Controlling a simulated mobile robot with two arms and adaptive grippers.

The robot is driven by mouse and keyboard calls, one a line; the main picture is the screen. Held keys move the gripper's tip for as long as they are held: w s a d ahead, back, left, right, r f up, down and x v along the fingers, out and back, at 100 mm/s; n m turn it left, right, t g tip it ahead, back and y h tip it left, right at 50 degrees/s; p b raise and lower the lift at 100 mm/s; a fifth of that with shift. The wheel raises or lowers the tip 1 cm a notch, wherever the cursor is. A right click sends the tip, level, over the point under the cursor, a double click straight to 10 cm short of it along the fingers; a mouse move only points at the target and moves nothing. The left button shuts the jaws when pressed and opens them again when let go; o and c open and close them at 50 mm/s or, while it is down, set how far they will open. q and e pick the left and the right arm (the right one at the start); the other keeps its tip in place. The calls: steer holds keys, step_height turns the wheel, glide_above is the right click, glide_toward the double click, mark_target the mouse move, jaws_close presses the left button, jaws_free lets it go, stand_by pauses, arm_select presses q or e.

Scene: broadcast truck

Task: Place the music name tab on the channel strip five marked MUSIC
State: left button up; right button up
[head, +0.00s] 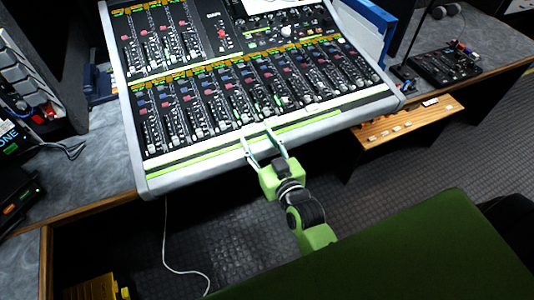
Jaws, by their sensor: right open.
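The mixing console (365,95) fills the upper middle, with rows of faders and a light green strip (200,153) along its front edge. The channel markings are too small to read, so I cannot tell which strip says MUSIC. My right gripper (257,145) is at the console's front edge, near its middle, with its two fingers spread apart. I see nothing clearly held between them. A wooden ledge (440,109) right of the console carries several small pale pieces, perhaps name tabs; their lettering is unreadable. My left gripper is not in view.
A small black control unit (445,65) stands on the right desk, beside a blue binder (382,20). A white cable (168,235) hangs below the console. A yellow case (97,288) is at the lower left. The grey left desk (95,165) has some free room.

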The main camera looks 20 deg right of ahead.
steer(key=s, duration=0.6)
steer(key=s+a+f+g, duration=0.1)
steer(key=s+f+g, duration=0.15)
steer(key=f, duration=0.75)
steer(key=s+a+f+n+g+y, duration=0.15)
steer(key=s+f, duration=0.25)
steer(key=f, duration=0.6)
steer(key=s+a+f+g, duration=0.1)
steer(key=s+f+g, duration=0.2)
steer(key=f, duration=0.8)
steer(key=s+d+f+g, duration=0.2)
steer(key=s+f, duration=0.4)
steer(key=s, duration=0.3)
steer(key=s+d+f+g+h, duration=0.1)
steer(key=s+d+f+g, duration=0.2)
steer(key=s+f, duration=0.4)
steer(key=s+d+f+g+h, duration=0.1)
steer(key=s+d+f+g, duration=0.2)
steer(key=s+f, duration=0.4)
steer(key=s+d, duration=0.1)
steer(key=s, duration=0.5)
steer(key=shift+d+f, duration=0.2)
steer(key=shift+d, duration=0.1)
